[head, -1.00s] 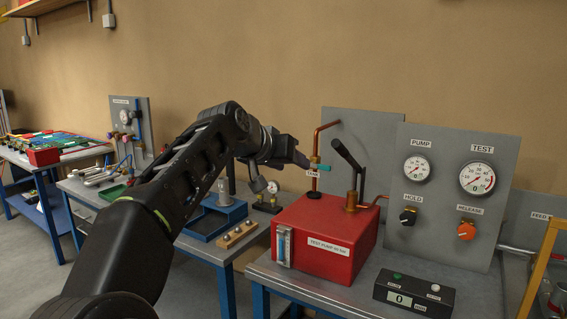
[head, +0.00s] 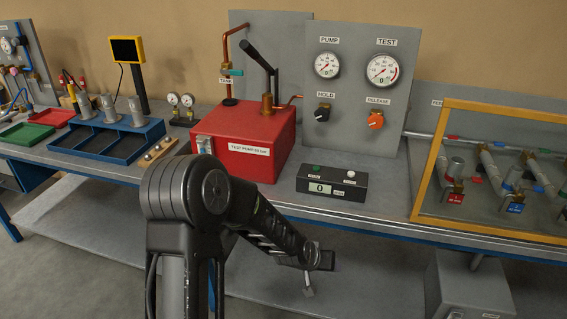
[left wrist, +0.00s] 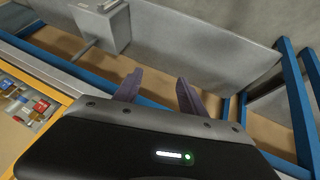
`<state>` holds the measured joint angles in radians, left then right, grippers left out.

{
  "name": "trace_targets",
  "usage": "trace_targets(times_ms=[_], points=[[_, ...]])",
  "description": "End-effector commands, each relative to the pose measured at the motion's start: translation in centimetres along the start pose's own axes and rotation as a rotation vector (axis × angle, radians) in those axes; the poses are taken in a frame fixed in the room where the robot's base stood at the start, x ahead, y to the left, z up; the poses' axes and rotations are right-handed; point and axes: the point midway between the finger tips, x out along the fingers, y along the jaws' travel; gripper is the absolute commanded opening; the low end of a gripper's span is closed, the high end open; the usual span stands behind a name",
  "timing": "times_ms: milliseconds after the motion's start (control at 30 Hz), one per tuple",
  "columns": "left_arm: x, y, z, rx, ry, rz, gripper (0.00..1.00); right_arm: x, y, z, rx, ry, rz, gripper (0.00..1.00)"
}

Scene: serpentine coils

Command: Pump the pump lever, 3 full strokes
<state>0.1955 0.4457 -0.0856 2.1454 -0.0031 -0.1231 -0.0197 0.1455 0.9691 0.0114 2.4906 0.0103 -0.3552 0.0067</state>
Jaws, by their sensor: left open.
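The pump lever (head: 258,57) is a black handle in the head view, tilted up and to the left from a brass pivot on the red test pump box (head: 245,152). My left arm crosses in front of the bench, and its hand is low, near the bench's front edge, well apart from the lever. My left gripper (left wrist: 160,90) shows in the left wrist view with its two purple-grey fingers spread and nothing between them. The lever is not in the left wrist view. My right gripper is not in view.
The counter box (head: 332,183) in front of the gauge panel (head: 353,60) reads 0. A yellow frame (head: 424,160) with pipes stands at the right. A blue tray (head: 107,136) and a wooden block with knobs (head: 158,153) are left of the pump. A grey box (head: 470,285) sits below.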

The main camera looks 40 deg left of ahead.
Motion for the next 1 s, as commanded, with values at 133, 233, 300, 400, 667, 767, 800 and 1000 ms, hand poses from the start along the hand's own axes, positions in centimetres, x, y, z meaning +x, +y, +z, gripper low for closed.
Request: trace_targets(times_ms=[133, 233, 300, 400, 667, 767, 800, 1000], points=[[3.0, 3.5, 19.0, 0.029, -0.281, 0.047, 0.49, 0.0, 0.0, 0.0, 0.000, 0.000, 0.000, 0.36], [1.8, 4.7, 28.4, 0.046, -0.434, 0.068, 0.49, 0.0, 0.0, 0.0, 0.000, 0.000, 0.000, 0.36], [0.6, 5.2, 33.1, 0.057, -0.520, 0.078, 0.49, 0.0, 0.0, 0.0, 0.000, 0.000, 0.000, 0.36], [-0.7, 5.5, 37.2, 0.069, -0.599, 0.086, 0.49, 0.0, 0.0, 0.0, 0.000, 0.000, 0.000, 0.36], [-1.4, 5.6, 39.0, 0.074, -0.636, 0.090, 0.49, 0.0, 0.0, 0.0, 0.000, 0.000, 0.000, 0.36], [-1.4, 5.6, 38.9, 0.074, -0.636, 0.090, 0.47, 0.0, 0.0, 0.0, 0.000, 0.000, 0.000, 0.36], [-1.4, 5.6, 38.9, 0.074, -0.635, 0.090, 0.44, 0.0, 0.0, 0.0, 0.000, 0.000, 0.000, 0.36], [-1.4, 5.6, 38.9, 0.074, -0.635, 0.090, 0.36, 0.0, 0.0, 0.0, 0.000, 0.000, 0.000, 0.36]])
